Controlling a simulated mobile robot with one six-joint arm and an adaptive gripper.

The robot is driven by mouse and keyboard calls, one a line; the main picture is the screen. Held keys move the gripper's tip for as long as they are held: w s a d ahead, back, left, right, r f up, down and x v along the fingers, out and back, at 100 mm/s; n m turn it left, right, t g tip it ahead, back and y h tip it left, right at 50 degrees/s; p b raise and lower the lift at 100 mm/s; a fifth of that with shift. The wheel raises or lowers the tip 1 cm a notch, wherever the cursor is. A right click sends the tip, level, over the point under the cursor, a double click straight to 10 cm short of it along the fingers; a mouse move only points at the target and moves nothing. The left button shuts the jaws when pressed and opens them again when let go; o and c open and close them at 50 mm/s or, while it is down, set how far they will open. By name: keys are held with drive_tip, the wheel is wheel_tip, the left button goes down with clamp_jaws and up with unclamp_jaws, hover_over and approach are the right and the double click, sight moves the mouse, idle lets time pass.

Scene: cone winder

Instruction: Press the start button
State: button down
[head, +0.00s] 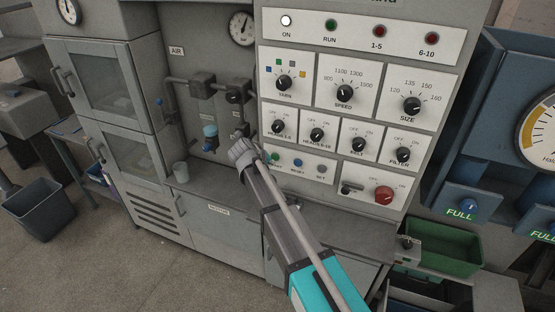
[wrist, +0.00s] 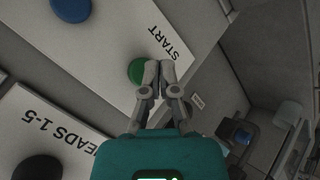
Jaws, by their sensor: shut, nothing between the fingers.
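The green start button (wrist: 136,72) shows in the wrist view on a white plate, beside the printed word START. My gripper (wrist: 160,72) is shut and empty. Its fingertips overlap the right edge of the button in that view, and I cannot tell whether they touch it. In the head view my gripper (head: 243,152) is at the left end of the small button plate, close beside the green button (head: 274,156).
A blue button (head: 298,162) and a grey one sit further right on the same plate. A red rotary switch (head: 384,195) is lower right.

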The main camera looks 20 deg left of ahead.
drive_tip(key=shift+w, duration=0.9)
idle(1.2)
drive_tip(key=shift+s, duration=0.85)
drive_tip(key=shift+s, duration=0.1)
idle(0.4)
drive_tip(key=s, duration=0.4)
drive_tip(key=shift+s+a, duration=0.2)
drive_tip(key=shift+s, duration=0.2)
idle(0.7)
